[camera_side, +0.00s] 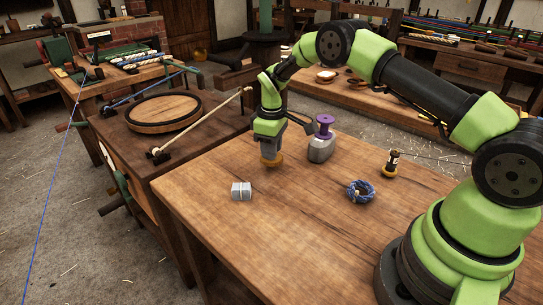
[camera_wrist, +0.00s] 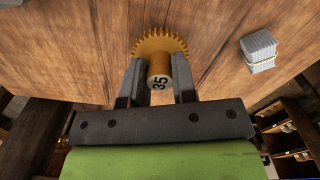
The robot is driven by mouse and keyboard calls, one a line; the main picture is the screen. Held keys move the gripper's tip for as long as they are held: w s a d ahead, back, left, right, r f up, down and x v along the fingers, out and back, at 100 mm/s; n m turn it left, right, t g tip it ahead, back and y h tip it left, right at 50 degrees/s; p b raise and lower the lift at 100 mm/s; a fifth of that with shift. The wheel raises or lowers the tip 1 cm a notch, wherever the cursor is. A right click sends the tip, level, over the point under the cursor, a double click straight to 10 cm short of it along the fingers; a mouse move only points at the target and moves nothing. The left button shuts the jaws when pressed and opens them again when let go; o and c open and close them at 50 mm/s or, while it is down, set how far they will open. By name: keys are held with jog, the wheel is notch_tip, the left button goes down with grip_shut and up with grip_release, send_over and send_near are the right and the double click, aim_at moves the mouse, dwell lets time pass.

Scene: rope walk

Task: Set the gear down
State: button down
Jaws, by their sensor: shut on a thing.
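The gear (camera_wrist: 160,42) is brass-coloured with a toothed rim and a hub marked 35. My gripper (camera_wrist: 159,76) is shut on the hub, with one finger on each side. In the side view the gear (camera_side: 271,160) hangs below my gripper (camera_side: 270,148), upright hub and level rim, at or just above the wooden table (camera_side: 300,235). I cannot tell whether its underside touches the wood.
A pale tied bundle (camera_side: 241,190) lies to the front left. A grey block with a purple spool (camera_side: 323,128) stands close on the right. A blue rope coil (camera_side: 360,191) and a dark bobbin (camera_side: 391,164) sit further right. The table's front middle is clear.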

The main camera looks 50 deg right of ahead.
jog(key=shift+f, duration=1.25)
jog(key=c, duration=0.9)
grip_release()
jog(key=shift+f, duration=0.15)
